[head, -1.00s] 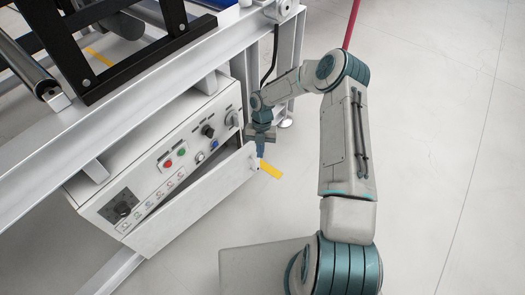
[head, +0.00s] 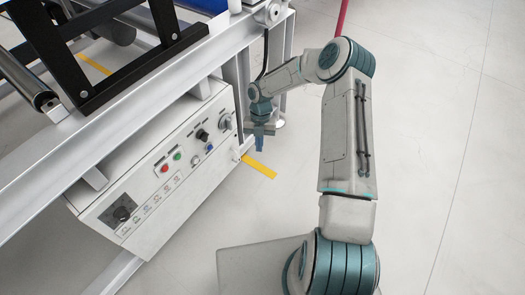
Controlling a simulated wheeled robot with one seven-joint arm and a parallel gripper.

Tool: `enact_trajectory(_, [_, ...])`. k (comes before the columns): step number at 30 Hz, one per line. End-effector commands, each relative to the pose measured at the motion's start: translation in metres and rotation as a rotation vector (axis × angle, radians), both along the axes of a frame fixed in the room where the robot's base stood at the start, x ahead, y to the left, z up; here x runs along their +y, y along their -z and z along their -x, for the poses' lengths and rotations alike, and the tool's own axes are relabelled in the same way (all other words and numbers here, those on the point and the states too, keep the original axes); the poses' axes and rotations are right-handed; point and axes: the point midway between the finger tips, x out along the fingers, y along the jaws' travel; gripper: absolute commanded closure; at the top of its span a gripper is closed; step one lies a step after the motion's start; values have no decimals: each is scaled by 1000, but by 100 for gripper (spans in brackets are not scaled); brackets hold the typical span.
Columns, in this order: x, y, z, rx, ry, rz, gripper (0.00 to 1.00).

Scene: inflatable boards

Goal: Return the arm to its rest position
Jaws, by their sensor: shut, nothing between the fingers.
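My gripper (head: 259,147) hangs at the end of my bent arm (head: 346,140), pointing down, just right of the white control panel (head: 155,170). It is shut with nothing in it, and it looks apart from the panel, though the gap is small in this view.
The panel is mounted under a light metal frame (head: 120,88) with a black bracket (head: 130,35) on top. A yellow floor strip (head: 259,167) lies below my gripper. A red pole (head: 342,17) stands at the top. The floor (head: 445,100) to the right is clear.

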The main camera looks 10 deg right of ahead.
Motion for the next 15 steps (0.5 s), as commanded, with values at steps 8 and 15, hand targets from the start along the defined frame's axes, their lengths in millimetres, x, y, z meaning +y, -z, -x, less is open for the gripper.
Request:
enact_trajectory(8, [5, -29, -8, 1, 3, 1, 100])
enact_trajectory(15, [4, -33, -8, 1, 8, 3, 100])
